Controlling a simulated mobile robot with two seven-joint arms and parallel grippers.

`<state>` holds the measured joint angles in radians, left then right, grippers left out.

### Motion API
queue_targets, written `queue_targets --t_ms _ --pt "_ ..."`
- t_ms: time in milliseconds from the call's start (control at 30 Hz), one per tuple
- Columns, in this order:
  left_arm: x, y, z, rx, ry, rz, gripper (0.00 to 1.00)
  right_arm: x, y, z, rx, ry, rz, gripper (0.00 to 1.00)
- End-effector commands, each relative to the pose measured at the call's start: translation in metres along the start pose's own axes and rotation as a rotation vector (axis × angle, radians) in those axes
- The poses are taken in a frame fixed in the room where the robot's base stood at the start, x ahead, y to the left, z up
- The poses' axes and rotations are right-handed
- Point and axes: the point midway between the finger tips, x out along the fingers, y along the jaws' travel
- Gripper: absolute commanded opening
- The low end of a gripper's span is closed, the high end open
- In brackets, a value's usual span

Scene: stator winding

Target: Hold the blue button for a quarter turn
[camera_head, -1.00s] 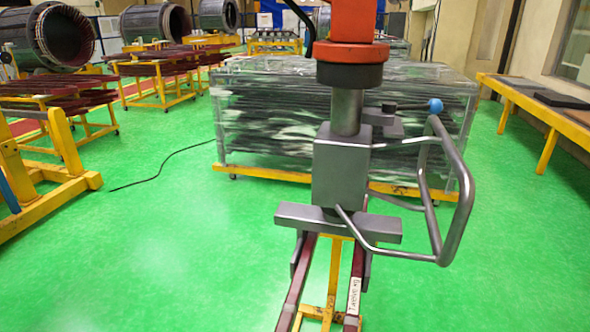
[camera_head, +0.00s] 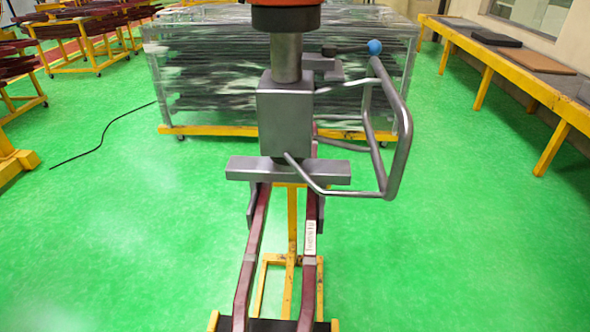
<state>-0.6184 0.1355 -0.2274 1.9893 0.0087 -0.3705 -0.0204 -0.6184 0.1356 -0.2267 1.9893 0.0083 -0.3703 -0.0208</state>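A blue ball-shaped knob (camera_head: 375,47) sits at the end of a short dark lever on a grey lifting tool (camera_head: 285,122). It is the only blue button-like part I see. The tool hangs from a vertical shaft under a black and orange part at the top. A bent grey tube handle (camera_head: 401,150) sticks out to the right of the tool, below the knob. The tool's crossbar (camera_head: 288,170) and side jaws sit at the top of a dark red coil (camera_head: 250,246) with a white label. Neither of my grippers is in view.
A yellow stand (camera_head: 292,235) is below the tool among the coil's legs. A wrapped rack (camera_head: 210,75) on a yellow base stands behind. A yellow-framed bench (camera_head: 520,62) runs along the right.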

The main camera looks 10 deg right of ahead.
Motion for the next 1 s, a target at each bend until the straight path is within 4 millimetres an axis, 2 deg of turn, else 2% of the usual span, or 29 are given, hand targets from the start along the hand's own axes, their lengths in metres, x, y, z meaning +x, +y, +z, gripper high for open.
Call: queue_targets --t_ms 267,400,467,1000 --pt "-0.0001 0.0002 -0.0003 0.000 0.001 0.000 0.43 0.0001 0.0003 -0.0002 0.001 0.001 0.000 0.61" --pt "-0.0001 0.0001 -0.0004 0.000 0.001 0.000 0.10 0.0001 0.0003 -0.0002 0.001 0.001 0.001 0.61" --pt "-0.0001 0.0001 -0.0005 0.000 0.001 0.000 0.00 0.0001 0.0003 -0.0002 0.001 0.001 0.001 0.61" --pt "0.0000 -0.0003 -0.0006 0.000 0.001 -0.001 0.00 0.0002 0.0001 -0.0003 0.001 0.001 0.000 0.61"
